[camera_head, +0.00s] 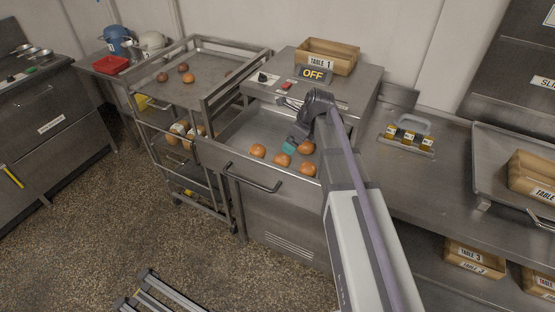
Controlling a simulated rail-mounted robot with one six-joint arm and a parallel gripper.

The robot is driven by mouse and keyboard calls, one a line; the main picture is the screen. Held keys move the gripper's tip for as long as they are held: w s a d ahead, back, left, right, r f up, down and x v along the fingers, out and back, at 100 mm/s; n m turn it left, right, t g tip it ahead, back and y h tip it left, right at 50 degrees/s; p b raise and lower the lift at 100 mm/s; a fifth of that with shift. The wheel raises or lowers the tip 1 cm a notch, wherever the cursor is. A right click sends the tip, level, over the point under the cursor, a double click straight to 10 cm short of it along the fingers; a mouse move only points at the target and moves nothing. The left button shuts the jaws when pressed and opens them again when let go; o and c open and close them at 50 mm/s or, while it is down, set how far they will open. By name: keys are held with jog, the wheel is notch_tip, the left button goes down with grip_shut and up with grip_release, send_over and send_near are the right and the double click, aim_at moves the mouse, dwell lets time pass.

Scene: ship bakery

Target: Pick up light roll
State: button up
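The drawer (222,151) has raised walls and a front handle. A cart (208,93) at left holds several rolls, some darker. A cardboard box (327,56) stands behind an OFF sign (313,73). A jar rack (407,139) and a tray (483,203) sit on the right counter.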

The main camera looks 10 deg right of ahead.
aim_at(283, 156)
jog(key=b+x, duration=0.4)
jog(key=x, duration=0.1)
jog(key=shift+d+f+b, duration=0.1)
jog(key=shift+f+b, duration=0.1)
jog(key=shift+b, duration=0.15)
jog(key=shift+w+a+f, duration=0.1)
jog(key=shift+a+f, duration=0.15)
jog(key=shift+f, duration=0.05)
jog(key=shift+w+a+r, duration=0.1)
jog(key=b+x, duration=0.5)
jog(key=c, duration=1)
